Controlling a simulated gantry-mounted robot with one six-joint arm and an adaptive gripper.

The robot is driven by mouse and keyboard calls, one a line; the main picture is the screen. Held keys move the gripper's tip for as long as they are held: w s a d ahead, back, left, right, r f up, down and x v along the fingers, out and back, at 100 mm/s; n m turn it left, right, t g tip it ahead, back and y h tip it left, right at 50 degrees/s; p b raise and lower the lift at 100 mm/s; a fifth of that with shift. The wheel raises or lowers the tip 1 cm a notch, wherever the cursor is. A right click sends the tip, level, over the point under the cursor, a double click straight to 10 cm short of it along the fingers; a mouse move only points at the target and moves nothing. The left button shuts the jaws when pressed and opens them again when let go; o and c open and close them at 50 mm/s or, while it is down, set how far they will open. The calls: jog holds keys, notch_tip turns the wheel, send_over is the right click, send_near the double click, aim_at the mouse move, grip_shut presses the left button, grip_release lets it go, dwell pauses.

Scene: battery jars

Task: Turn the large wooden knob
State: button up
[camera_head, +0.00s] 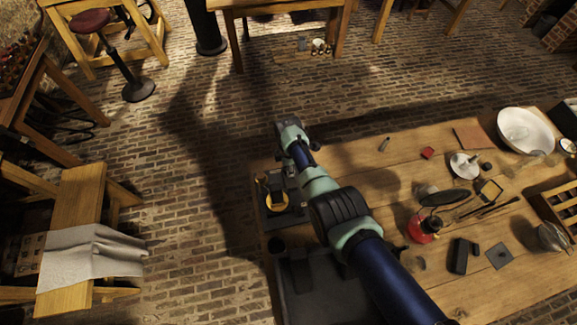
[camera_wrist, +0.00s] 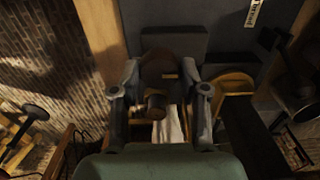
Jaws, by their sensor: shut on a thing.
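In the wrist view, my gripper (camera_wrist: 160,70) has its two fingers on either side of a dark brown wooden knob (camera_wrist: 158,62) and is shut on it. A smaller rounded brown piece (camera_wrist: 155,102) shows nearer the camera between the fingers; I cannot tell how it joins the knob. A dark grey panel lies behind the fingertips. In the head view, my arm reaches over the left end of the wooden table to dark apparatus with a yellow ring (camera_head: 273,198). The knob cannot be made out there. The yellow ring also shows right of the fingers in the wrist view (camera_wrist: 235,83).
The wooden table (camera_head: 365,170) extends right. It carries a red lamp-like object (camera_head: 422,229), a white bowl (camera_head: 526,131), a small white dish (camera_head: 464,166) and a black box (camera_head: 460,256). Brick floor lies left of the table, with a cloth-draped bench (camera_head: 80,205) beyond.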

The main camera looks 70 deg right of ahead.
jog(key=shift+c, duration=0.5)
jog(key=shift+m, duration=0.4)
